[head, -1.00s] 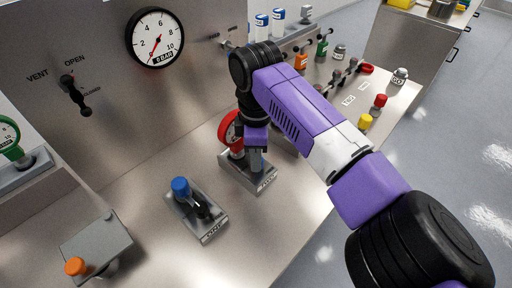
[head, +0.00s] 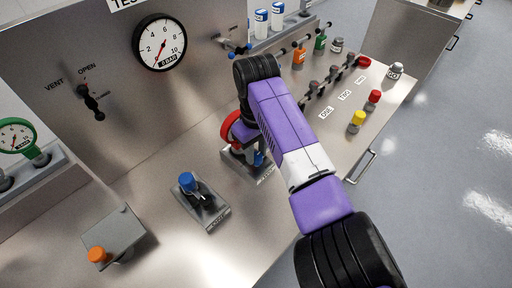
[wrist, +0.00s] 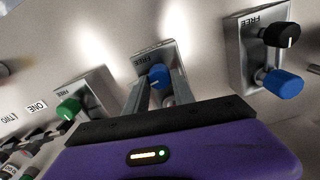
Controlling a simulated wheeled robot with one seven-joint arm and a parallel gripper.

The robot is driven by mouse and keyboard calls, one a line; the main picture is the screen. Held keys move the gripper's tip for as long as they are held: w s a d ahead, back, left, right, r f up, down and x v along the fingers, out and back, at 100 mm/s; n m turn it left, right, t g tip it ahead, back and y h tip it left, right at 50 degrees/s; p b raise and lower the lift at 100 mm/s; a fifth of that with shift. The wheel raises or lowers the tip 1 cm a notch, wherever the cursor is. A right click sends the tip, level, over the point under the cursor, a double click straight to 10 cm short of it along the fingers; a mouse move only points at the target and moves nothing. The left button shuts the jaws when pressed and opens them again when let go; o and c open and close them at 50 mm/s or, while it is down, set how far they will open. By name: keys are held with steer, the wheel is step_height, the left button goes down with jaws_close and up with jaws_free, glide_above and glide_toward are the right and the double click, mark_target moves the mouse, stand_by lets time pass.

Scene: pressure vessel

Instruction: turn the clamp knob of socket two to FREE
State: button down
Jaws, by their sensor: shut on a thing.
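Three socket blocks with FREE labels show in the wrist view. The middle block (wrist: 143,62) has a small blue clamp knob (wrist: 158,74). My gripper (wrist: 157,84) is shut on this knob, one finger on each side; a pale mark shows on it, but I cannot tell its setting. In the head view the middle block (head: 238,166) is partly covered by my arm, and the blue knob (head: 258,158) just shows below the wrist. A red-rimmed gauge (head: 229,126) stands on that block, beside my gripper. No socket number is readable.
A neighbouring block (head: 216,214) holds a blue cap and a black knob. A block with a green knob (wrist: 69,107) is on the other side. A grey box with an orange knob (head: 98,255) stands at front left. Valves and yellow and red buttons (head: 373,97) lie beyond my arm.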

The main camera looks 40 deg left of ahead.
mark_target(256, 155)
steer(key=shift+r+m, duration=0.1)
steer(key=shift+m, duration=0.5)
steer(key=shift+m+p, duration=0.3)
steer(key=c, duration=1.1)
jaws_free()
steer(key=shift+o, duration=0.2)
step_height(256, 155, up, 8)
steer(key=shift+f+b, duration=0.15)
steer(key=shift+b, duration=0.75)
